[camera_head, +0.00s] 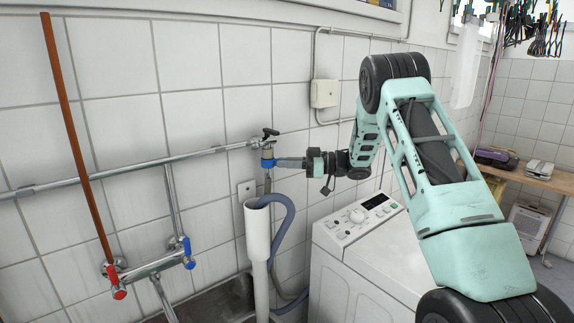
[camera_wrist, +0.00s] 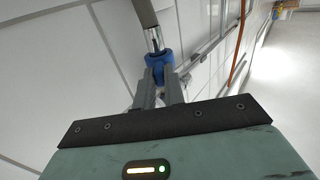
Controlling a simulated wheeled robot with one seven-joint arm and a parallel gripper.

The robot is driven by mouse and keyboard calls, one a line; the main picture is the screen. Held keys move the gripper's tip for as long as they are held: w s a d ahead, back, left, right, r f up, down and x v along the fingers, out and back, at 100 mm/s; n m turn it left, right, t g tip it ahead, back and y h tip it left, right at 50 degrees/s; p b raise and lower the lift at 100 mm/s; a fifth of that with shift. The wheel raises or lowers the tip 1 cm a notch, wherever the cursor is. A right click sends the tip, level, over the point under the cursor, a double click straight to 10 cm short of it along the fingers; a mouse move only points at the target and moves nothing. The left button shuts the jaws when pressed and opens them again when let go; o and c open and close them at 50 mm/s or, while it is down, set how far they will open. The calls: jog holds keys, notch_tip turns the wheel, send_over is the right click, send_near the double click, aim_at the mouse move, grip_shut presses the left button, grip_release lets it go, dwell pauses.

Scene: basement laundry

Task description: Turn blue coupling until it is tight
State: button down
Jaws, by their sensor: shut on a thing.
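The blue coupling (camera_head: 267,163) sits under the black-handled tap (camera_head: 270,133) at the right end of the wall pipe. My gripper (camera_head: 280,163) reaches it from the right and is shut on it. In the wrist view, the blue coupling (camera_wrist: 159,62) lies between the tips of my two grey fingers (camera_wrist: 160,80). A metal sleeve and a grey hose (camera_wrist: 145,15) run on from the coupling there. The fingers hide part of the coupling, and the thread inside it cannot be seen.
A white standpipe (camera_head: 257,235) holding a blue-grey hose (camera_head: 285,205) stands just below the coupling. A white washing machine (camera_head: 355,265) is below my arm. A mixer tap (camera_head: 150,266) with red and blue handles and a rust-red pipe (camera_head: 75,140) are at left.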

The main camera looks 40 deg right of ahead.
jog(key=shift+r, duration=0.1)
jog(key=c, duration=1.5)
grip_release()
jog(key=b+v, duration=0.4)
jog(key=v, duration=1.3)
jog(key=shift+s+d+b, duration=0.1)
jog(key=shift+d+b, duration=0.05)
jog(key=shift+b, duration=0.2)
